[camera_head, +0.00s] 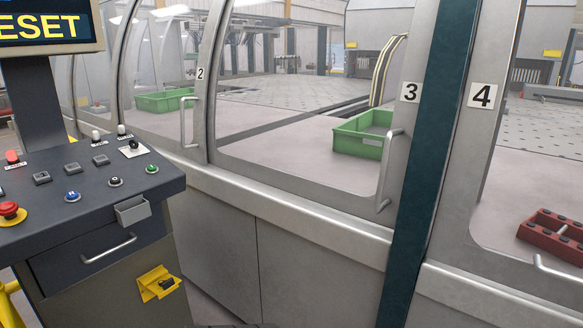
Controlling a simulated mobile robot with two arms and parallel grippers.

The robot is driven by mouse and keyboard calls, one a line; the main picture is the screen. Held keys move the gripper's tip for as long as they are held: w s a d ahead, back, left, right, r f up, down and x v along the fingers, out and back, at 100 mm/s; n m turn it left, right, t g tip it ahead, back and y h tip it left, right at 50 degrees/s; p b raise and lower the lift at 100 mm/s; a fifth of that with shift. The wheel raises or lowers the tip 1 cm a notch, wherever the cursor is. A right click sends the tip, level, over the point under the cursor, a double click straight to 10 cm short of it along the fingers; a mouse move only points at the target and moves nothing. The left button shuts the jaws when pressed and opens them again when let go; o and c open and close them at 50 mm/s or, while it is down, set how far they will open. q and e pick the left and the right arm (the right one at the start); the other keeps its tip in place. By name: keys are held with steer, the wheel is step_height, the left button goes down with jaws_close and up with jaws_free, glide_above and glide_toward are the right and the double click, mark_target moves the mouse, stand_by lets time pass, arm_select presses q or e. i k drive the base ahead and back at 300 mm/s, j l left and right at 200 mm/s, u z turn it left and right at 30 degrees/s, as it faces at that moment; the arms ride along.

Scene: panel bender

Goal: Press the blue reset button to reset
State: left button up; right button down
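The blue reset button (72,197) is a small round blue push button on the sloped top of the dark control console (110,225) at the left. It sits between the red emergency stop (9,210) on its yellow base and a black button (115,181). A green button (152,169) is further right. A display (48,25) above shows yellow letters ending in "ESET". Neither of my grippers shows in the head view.
Glass doors with grey frames and handles (388,170) fill the middle and right, numbered 2, 3 and 4. Behind them are green crates (360,143) and a red tray (548,232). A small grey box (132,210) and drawer handle (108,248) stick out of the console.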

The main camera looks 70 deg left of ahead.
mark_target(72, 194)
steer(key=u, duration=3.65)
